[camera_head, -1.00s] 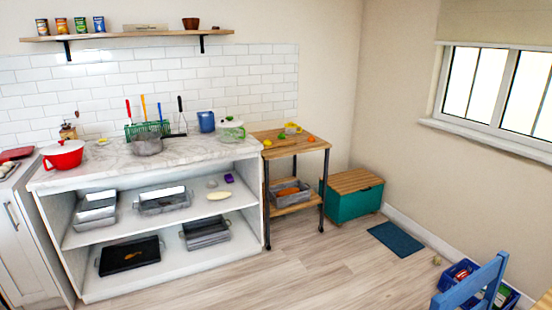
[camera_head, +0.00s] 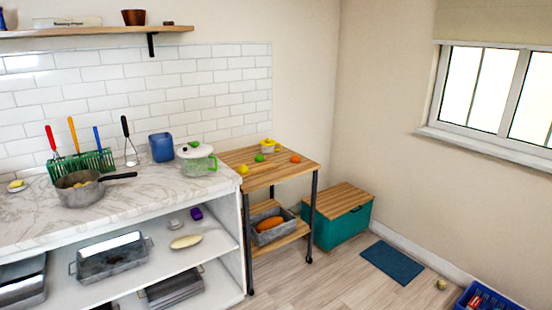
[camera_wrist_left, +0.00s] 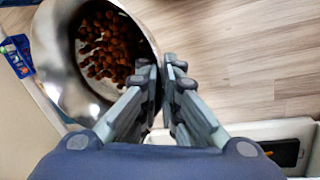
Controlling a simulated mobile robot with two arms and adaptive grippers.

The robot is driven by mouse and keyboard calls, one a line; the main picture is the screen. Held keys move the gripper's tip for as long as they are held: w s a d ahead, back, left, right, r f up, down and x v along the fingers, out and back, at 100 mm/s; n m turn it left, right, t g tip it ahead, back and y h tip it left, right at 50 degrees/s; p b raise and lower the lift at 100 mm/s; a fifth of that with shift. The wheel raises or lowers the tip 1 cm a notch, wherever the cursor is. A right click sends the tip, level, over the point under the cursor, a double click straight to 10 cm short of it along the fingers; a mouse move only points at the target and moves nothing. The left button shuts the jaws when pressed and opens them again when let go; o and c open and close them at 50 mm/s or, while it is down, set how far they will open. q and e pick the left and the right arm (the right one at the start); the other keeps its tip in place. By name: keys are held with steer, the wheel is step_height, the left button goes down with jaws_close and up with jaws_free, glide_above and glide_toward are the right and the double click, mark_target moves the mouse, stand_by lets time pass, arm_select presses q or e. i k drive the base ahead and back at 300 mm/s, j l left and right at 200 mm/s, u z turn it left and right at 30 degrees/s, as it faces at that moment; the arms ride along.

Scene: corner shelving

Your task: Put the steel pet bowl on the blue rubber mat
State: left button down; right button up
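The steel pet bowl (camera_wrist_left: 75,98) shows in the left wrist view, filled with brown kibble (camera_wrist_left: 107,45). My left gripper (camera_wrist_left: 163,80) has its fingers on either side of the bowl's right rim and is shut on it. The bowl is held above the wooden floor. The blue rubber mat (camera_head: 392,262) lies flat on the floor in the head view, in front of the teal chest and near the right wall. Neither gripper nor the bowl shows in the head view. My right gripper is not in view.
A teal chest with a wooden lid (camera_head: 342,216) stands behind the mat. A wooden side table (camera_head: 268,170) stands left of it, beside the white counter unit (camera_head: 125,215). A blue crate (camera_head: 487,297) is at the lower right. The floor left of the mat is clear.

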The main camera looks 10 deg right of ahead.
mark_target(392, 261)
steer(key=i+l+z, duration=0.2)
steer(key=i+z, duration=0.75)
steer(key=i, duration=0.15)
steer(key=i+j+z, duration=0.2)
steer(key=i+z, duration=0.45)
steer(key=i, duration=0.6)
steer(key=i+j+z, duration=0.2)
steer(key=i, duration=0.65)
steer(key=i+j+z, duration=0.15)
steer(key=i, duration=0.25)
steer(key=i+j+z, duration=0.2)
steer(key=i+j, duration=0.05)
steer(key=i, duration=0.1)
